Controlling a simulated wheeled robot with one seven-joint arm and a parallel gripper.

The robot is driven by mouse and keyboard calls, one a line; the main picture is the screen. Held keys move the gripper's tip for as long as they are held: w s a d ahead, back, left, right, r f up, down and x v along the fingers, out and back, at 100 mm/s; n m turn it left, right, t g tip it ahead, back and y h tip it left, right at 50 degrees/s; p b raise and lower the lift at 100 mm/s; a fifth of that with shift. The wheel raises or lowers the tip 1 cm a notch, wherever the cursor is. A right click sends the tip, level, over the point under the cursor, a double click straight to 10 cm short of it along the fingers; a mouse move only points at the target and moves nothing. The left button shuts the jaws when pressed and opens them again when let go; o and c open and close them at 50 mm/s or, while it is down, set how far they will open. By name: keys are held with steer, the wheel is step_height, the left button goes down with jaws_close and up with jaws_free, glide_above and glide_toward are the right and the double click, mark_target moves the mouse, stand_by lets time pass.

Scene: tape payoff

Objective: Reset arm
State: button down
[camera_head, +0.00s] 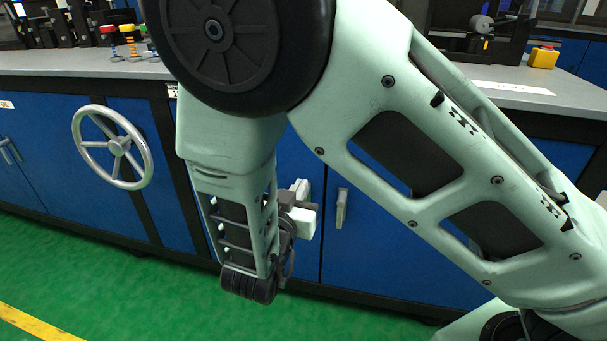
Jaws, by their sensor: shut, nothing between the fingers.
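My pale green arm fills the middle and right of the view and bends at a big dark joint. The forearm hangs down in front of the blue cabinet doors. My gripper (303,206) shows only in part, as grey and white pieces behind the right side of the forearm. It is shut and I see nothing held. The forearm hides the rest of it.
A blue cabinet (395,235) with a grey worktop (55,62) spans the view. A metal handwheel (117,147) sticks out at left, and a door handle (341,207) is just right of my gripper. A yellow button box (543,57) stands at right. Green floor (150,295) is open in front.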

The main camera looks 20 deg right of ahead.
steer(key=s+a+n+g+y, duration=0.3)
steer(key=a+y, duration=0.4)
steer(key=s+a+n+g+y, duration=0.3)
steer(key=a+y, duration=0.4)
steer(key=s+r+n+g+y, duration=0.25)
steer(key=s+n+g, duration=0.25)
steer(key=s, duration=0.5)
steer(key=s+d+r+n+g+h, duration=0.2)
steer(key=s+d+n+g+h, duration=0.15)
steer(key=s+d, duration=0.5)
step_height(320, 180, up, 31)
steer(key=p, duration=3.1)
steer(key=shift+d+n+t+h, duration=0.35)
steer(key=shift+d+n+h, duration=0.05)
steer(key=shift+n, duration=0.05)
steer(key=shift+f, duration=0.1)
